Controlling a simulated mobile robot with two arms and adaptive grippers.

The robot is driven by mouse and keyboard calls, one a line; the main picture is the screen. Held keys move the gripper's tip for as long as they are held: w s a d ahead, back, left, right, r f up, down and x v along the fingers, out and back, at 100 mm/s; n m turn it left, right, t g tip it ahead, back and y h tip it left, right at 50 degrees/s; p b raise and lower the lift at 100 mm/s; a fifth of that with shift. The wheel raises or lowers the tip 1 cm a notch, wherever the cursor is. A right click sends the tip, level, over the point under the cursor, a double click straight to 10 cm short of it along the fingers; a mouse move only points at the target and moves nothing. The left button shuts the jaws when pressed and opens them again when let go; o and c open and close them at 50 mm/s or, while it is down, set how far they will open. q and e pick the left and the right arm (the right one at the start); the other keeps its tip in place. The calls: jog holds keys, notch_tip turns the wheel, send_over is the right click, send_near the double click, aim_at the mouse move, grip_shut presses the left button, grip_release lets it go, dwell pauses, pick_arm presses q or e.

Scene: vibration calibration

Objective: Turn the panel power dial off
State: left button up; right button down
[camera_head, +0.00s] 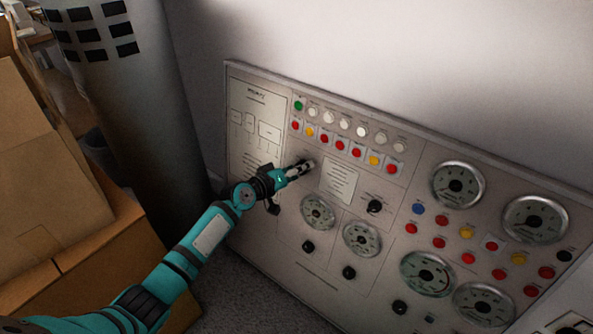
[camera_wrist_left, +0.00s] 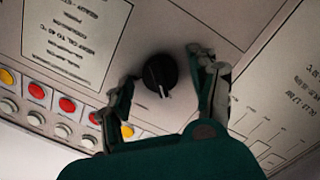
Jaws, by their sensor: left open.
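A round black dial (camera_wrist_left: 160,72) with a white pointer mark sits on the grey control panel (camera_wrist_left: 270,85) in the left wrist view. Its mark points down in that view. My left gripper (camera_wrist_left: 170,68) is open, with one finger on each side of the dial; I cannot tell whether either finger touches it. My right gripper is not in view.
Rows of coloured buttons (camera_head: 340,144) lie just above the gripper. Another black knob (camera_head: 375,206) and several round gauges (camera_head: 318,212) are to the right and below. Cardboard boxes (camera_head: 60,170) and a dark cylinder (camera_head: 130,90) stand left of the panel.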

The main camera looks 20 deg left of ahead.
pick_arm(q)
jog(key=v, duration=1.2)
